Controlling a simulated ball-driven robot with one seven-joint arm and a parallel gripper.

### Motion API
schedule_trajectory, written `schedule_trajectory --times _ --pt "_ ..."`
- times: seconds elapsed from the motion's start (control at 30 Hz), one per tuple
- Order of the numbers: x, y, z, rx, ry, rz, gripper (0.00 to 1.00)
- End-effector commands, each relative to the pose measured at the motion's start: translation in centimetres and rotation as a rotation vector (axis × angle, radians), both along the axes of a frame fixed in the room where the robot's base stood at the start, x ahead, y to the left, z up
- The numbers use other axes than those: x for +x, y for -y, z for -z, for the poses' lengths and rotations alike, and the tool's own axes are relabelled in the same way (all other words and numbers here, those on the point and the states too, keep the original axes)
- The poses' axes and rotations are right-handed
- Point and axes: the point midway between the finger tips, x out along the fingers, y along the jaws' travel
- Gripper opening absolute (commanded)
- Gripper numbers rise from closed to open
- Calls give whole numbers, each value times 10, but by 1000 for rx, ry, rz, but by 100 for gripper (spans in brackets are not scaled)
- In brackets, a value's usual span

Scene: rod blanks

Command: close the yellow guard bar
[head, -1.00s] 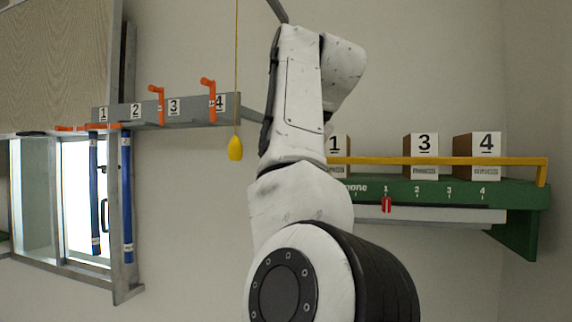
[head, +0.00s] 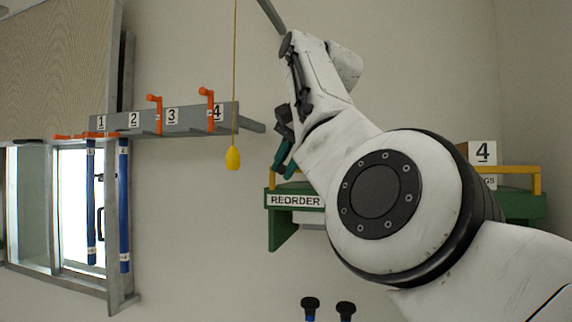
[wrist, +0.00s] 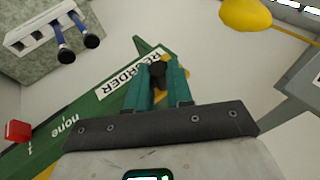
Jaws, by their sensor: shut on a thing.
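The yellow guard bar (head: 537,181) shows at the right end of the green shelf (head: 284,236), and a short yellow piece shows at the shelf's left end. My arm hides the middle of the bar. My gripper (head: 285,160) has teal fingers and is at the shelf's left end, at the bar. In the wrist view my gripper (wrist: 158,72) is shut, with a small dark and yellow bit between the fingertips beside the REORDER label. Most of what it holds is hidden by the fingers.
A box marked 4 (head: 483,153) stands on the shelf behind the bar. A yellow pull (head: 233,158) hangs on a cord left of my gripper. A grey rack (head: 185,118) with orange hooks is further left. Two black-knobbed blue rods (head: 310,304) stand below.

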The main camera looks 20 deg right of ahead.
Motion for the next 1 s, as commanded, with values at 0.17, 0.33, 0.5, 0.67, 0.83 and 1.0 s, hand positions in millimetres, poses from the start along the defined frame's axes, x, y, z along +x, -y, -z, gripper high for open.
schedule_trajectory --times 0.17,0.33,0.5,0.67,0.83,1.0 --pt "1 1 1 1 0 2 0" --pt "1 1 1 1 1 1 23" --pt "1 0 1 1 1 1 39" --pt "0 0 0 0 1 0 46" --pt "0 0 -1 0 1 0 46" --pt "-9 4 -14 1 4 1 46"
